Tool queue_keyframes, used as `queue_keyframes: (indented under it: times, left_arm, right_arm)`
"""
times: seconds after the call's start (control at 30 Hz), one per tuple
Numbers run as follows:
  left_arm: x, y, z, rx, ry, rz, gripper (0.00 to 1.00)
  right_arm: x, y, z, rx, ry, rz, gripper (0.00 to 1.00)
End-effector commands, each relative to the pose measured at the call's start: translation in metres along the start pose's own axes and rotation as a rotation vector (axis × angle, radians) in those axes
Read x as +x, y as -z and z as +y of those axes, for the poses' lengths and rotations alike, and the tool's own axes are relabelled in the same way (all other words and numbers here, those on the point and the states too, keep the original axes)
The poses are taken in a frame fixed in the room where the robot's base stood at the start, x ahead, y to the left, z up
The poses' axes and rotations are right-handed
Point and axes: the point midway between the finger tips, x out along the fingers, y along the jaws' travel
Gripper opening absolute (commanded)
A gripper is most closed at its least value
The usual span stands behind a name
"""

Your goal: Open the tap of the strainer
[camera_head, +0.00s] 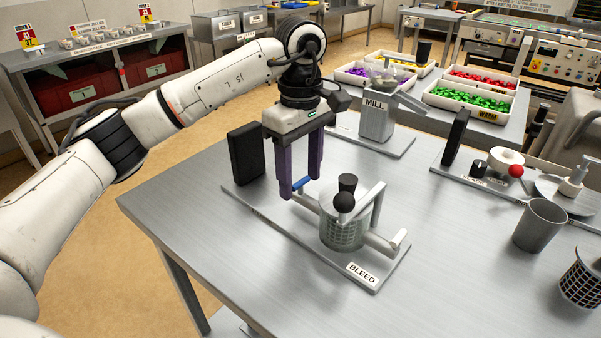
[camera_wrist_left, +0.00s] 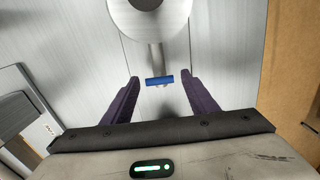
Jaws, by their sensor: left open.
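The strainer (camera_head: 343,230) is a grey cylindrical body on a metal base plate labelled BLEED, with a black knob on top. Its tap has a small blue handle (camera_head: 301,184) on a pipe at the strainer's left side. In the left wrist view the blue handle (camera_wrist_left: 159,81) sits at the end of the pipe, between the two finger lines. My left gripper (camera_head: 300,190) points down with its purple fingers open on either side of the blue handle. It also shows in the left wrist view (camera_wrist_left: 160,84), with gaps on both sides of the handle. My right gripper is not in view.
A black upright block (camera_head: 246,154) stands at the plate's left end. The MILL device (camera_head: 376,118) is behind, and a grey cup (camera_head: 540,224) and a mesh basket (camera_head: 583,278) are at right. The table (camera_head: 215,235) is bare at the front left.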

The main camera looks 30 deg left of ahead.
Motion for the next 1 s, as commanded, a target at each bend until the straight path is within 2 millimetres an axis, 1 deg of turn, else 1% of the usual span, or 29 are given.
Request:
queue_keyframes:
  times: [0.1,0.13,0.27,0.3,0.37,0.67,0.87,1.0]
  left_arm:
    - [0.0,0.0001,0.0,0.0,0.0,0.0,0.53]
    - [0.0,0.0001,0.0,0.0,0.0,0.0,0.5]
    - [-0.0001,0.0002,0.0,0.0,0.0,0.0,0.28]
    - [-0.0001,0.0002,0.0,0.0,0.0,0.0,0.21]
    - [-0.0002,0.0002,0.0,0.0,0.0,0.0,0.12]
    - [-0.0007,0.0003,0.0,-0.036,0.0,0.0,0.12]
    - [-0.0013,0.0005,0.0004,-0.14,0.0,0.0,0.12]
    - [-0.0017,0.0006,0.0003,-0.254,0.0,0.0,0.12]
  right_arm:
    - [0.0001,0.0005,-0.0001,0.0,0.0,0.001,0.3]
    - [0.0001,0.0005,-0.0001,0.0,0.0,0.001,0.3]
    - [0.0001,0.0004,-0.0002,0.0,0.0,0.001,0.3]
    - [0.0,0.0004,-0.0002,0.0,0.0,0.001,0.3]
    - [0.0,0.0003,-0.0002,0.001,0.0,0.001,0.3]
    - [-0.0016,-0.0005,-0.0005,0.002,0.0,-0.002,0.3]
    - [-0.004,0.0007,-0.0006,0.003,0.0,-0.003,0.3]
    - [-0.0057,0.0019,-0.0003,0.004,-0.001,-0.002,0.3]
